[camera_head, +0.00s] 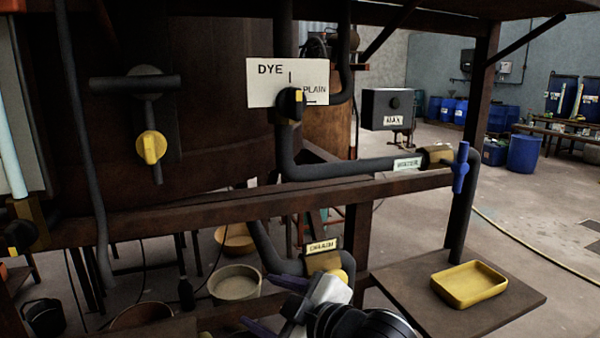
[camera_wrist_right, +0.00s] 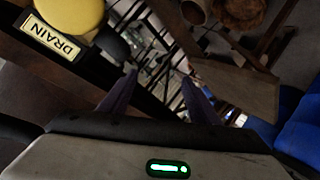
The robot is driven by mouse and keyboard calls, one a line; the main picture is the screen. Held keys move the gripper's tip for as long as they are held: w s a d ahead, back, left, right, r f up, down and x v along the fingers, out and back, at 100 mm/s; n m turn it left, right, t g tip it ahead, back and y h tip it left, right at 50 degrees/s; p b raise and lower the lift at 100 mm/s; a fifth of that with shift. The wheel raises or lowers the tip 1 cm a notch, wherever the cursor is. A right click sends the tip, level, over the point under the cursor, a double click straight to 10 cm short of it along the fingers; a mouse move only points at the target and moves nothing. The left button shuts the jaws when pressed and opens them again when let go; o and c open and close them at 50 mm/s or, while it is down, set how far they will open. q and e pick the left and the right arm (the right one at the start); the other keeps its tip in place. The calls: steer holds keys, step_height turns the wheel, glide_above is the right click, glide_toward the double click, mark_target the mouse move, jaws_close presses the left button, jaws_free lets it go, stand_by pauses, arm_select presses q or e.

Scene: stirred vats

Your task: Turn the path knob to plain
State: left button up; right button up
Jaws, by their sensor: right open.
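The path knob (camera_head: 290,104) is a dark round knob with a yellow mark, on a white plate (camera_head: 262,72) lettered DYE above and PLAIN at the right. The yellow mark shows at the knob's upper right; I cannot tell surely which label it points to. My right gripper (camera_head: 273,305) is low in the head view, well below the knob and near the DRAIN valve. Its purple fingers are apart and empty, also in the right wrist view (camera_wrist_right: 160,85). The knob is not in the wrist view. My left gripper is not in view.
The DRAIN label (camera_wrist_right: 51,36) and a yellow knob (camera_wrist_right: 72,12) are close to my right gripper. A pipe and a rusty beam (camera_head: 240,211) cross between gripper and path knob. A blue-handled valve (camera_head: 461,167), MAX box (camera_head: 388,105) and yellow tray (camera_head: 469,284) stand right.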

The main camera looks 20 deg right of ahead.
step_height(320, 180, up, 17)
steer(key=s+n+t, duration=0.2)
steer(key=n, duration=0.2)
steer(key=n+t+h, duration=0.3)
steer(key=h, duration=0.1)
glide_toward(299, 105)
steer(key=w+p, duration=0.1)
steer(key=w, duration=0.8)
steer(key=shift+a+f+p, duration=0.15)
steer(key=shift+a+p, duration=0.1)
steer(key=shift+p, duration=0.1)
steer(key=c, duration=1.1)
